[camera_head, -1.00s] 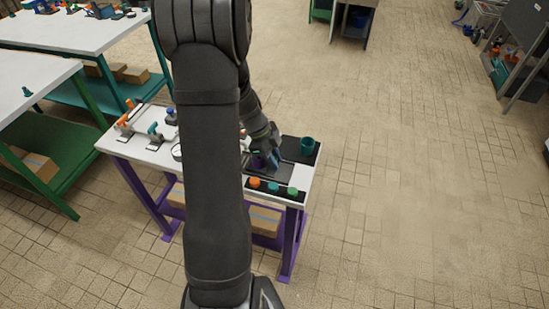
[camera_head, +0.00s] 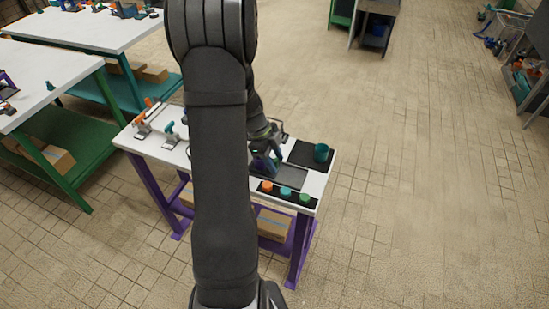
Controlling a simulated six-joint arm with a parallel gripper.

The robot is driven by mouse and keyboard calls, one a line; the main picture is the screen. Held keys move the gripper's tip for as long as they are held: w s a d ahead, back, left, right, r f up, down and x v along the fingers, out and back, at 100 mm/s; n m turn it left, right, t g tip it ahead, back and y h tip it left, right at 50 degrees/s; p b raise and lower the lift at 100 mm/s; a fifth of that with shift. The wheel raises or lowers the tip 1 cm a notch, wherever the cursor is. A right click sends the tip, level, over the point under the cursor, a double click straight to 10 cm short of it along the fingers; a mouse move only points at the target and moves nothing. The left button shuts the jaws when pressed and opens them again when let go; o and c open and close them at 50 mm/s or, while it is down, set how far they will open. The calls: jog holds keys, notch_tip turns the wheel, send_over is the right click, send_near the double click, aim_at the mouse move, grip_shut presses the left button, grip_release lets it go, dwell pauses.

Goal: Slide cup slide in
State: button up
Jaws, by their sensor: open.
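A teal cup (camera_head: 321,152) stands upright on a dark square mat (camera_head: 303,153) at the right end of the white-topped table (camera_head: 318,184). My gripper (camera_head: 266,170) points down over the table, left of the cup and clear of it. It is open. A purple-blue part (camera_head: 262,164) shows at the gripper; I cannot tell whether it is a slide or lies between the fingers. A dark grey plate (camera_head: 292,177) lies beside the gripper. My arm hides the table's middle.
An orange knob (camera_head: 267,186), a blue-teal knob (camera_head: 286,191) and a green knob (camera_head: 304,197) sit on a black strip at the table's front edge. Several fixtures (camera_head: 150,117) stand at the left end. Open floor lies to the right.

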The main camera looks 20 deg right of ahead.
jog(key=shift+r, duration=0.1)
jog(key=v, duration=1.7)
jog(key=x, duration=1.7)
jog(key=shift+f, duration=0.2)
jog(key=shift+s+d+r, duration=0.1)
jog(key=shift+s+d, duration=0.3)
